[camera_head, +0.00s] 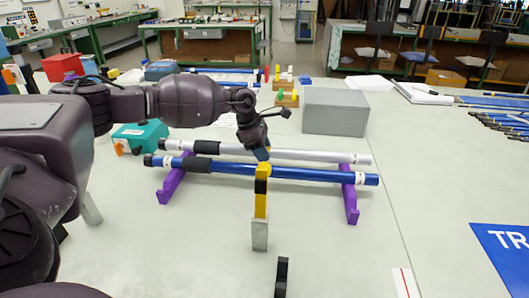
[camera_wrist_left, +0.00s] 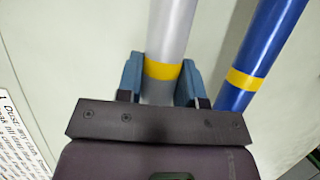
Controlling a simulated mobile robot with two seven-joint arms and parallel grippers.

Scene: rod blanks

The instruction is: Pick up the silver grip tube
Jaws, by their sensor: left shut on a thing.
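The silver grip tube (camera_head: 310,155) lies lengthwise behind a blue tube (camera_head: 310,175), with a dark grip toward its left end. Both are at a rack with purple supports (camera_head: 351,205). My left gripper (camera_head: 262,153) comes down from above at the middle of the silver tube. In the left wrist view its blue fingers (camera_wrist_left: 159,82) stand on both sides of the silver tube (camera_wrist_left: 168,35), at a yellow band, and are shut on it. The blue tube (camera_wrist_left: 262,50) is beside the right finger, apart from it. I cannot tell whether the silver tube touches the rack.
A grey box (camera_head: 335,111) stands behind the rack, and a teal box (camera_head: 140,136) is at its left. The table right of the rack is mostly clear.

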